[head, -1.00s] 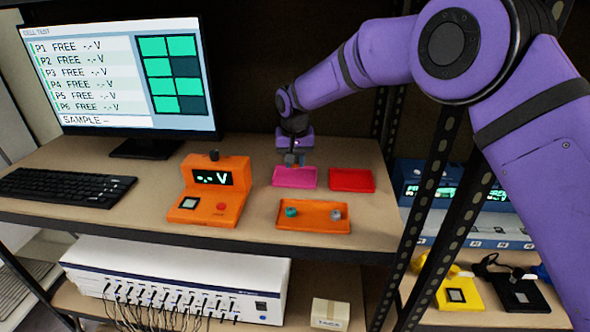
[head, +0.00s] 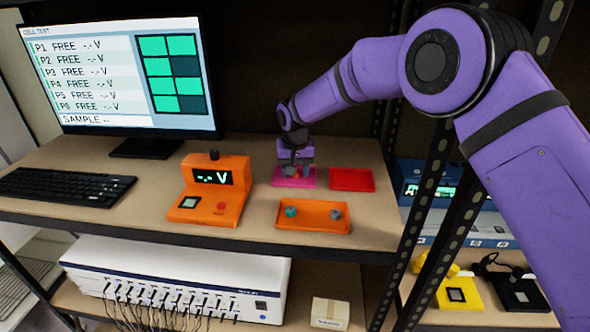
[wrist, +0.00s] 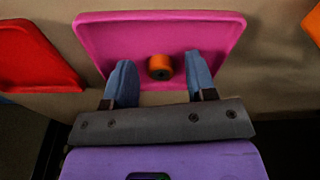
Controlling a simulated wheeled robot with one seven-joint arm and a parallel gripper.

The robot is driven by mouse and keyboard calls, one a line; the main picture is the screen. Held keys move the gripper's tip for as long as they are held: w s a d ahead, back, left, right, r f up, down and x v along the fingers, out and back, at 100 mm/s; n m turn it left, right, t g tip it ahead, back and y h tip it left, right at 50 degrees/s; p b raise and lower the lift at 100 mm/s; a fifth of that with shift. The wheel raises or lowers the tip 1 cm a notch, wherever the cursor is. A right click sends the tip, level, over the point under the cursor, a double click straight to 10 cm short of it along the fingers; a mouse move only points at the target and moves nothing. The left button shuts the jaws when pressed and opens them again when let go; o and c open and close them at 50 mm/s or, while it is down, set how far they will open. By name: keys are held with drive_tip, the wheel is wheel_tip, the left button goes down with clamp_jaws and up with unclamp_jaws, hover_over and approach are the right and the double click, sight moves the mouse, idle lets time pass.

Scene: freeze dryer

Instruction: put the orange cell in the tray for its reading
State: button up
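The orange cell (wrist: 160,67) sits in the pink tray (wrist: 105,38), seen in the wrist view. My gripper (wrist: 159,72) is open, with one blue-grey finger on each side of the cell and a gap between each finger and it. In the head view my gripper (head: 294,168) is low over the pink tray (head: 281,181) and hides the cell. The red tray (head: 352,180) is empty where it shows. The orange tray (head: 315,226) holds a teal cell (head: 291,212) and a grey cell (head: 335,214).
The orange tester (head: 232,170) reads "-.- V" and its slot looks empty. A monitor (head: 120,75) lists P1 to P6 as FREE, with SAMPLE blank. A keyboard (head: 62,186) lies at left. A rack post stands right of the trays. Bench between tester and trays is clear.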

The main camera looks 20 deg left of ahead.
drive_tip(key=r, duration=0.7)
drive_tip(key=shift+s+d+r, duration=0.15)
drive_tip(key=shift+s+d, duration=0.05)
drive_tip(key=shift+s, duration=0.15)
drive_tip(key=shift+r, duration=0.2)
drive_tip(key=shift+s, duration=0.1)
